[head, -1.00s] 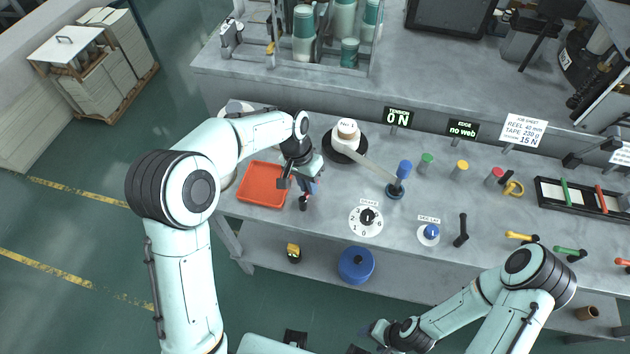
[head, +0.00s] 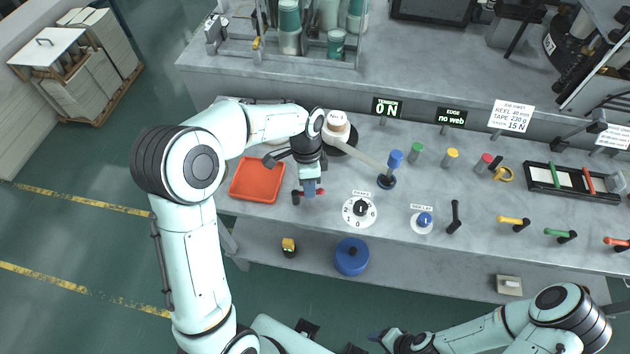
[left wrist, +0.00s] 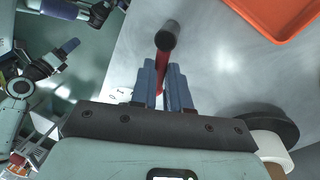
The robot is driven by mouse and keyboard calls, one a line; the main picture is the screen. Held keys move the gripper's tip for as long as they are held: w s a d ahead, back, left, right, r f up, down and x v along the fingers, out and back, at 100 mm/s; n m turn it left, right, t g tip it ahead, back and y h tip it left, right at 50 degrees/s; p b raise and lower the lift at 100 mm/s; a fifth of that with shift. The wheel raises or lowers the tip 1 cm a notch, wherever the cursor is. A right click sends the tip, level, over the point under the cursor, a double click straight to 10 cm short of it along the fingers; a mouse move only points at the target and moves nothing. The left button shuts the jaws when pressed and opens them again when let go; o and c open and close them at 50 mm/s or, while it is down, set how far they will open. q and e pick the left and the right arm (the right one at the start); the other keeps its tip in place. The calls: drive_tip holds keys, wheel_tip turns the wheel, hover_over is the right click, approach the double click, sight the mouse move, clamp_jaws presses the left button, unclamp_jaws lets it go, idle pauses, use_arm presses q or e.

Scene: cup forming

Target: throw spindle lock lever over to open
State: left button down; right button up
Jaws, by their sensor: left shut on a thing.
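The spindle lock lever (head: 297,197) has a red arm and a dark knob and stands near the front edge of the bench. In the left wrist view its dark knob (left wrist: 167,36) points away from the hand. My left gripper (head: 310,190) points down at the lever, shut on its red arm. In the left wrist view the blue fingers (left wrist: 163,90) stand either side of the red arm, and the knob sticks out beyond them. The lever's pivot is hidden. My right gripper (head: 378,335) is low in front of the bench, its jaws too small to judge.
An orange tray (head: 257,179) lies left of the lever. A white reel on a black disc (head: 343,143) stands behind, its tape running to a blue-topped post (head: 394,160). A dial (head: 360,210) sits to the right. A blue round container (head: 352,257) is on the lower shelf.

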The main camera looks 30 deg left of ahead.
use_arm(q)
drive_tip(key=shift+s+d+m+y, duration=0.15)
drive_tip(key=shift+s+d+m, duration=0.1)
drive_tip(key=shift+m, duration=0.7)
drive_tip(key=shift+s+d+m+y, duration=0.15)
drive_tip(key=shift+s+m, duration=0.1)
drive_tip(key=shift+m, duration=0.7)
use_arm(e)
drive_tip(key=shift+w+r, duration=0.3)
drive_tip(key=shift+r, duration=0.05)
use_arm(q)
drive_tip(key=c, duration=1.1)
unclamp_jaws()
wheel_tip(320, 180, up, 13)
drive_tip(key=w+p, duration=0.2)
drive_tip(key=shift+w+a, duration=0.25)
drive_tip(key=shift+a, duration=0.15)
use_arm(e)
drive_tip(key=w+r, duration=0.2)
drive_tip(key=shift+w+r, duration=0.15)
drive_tip(key=shift+r, duration=0.15)
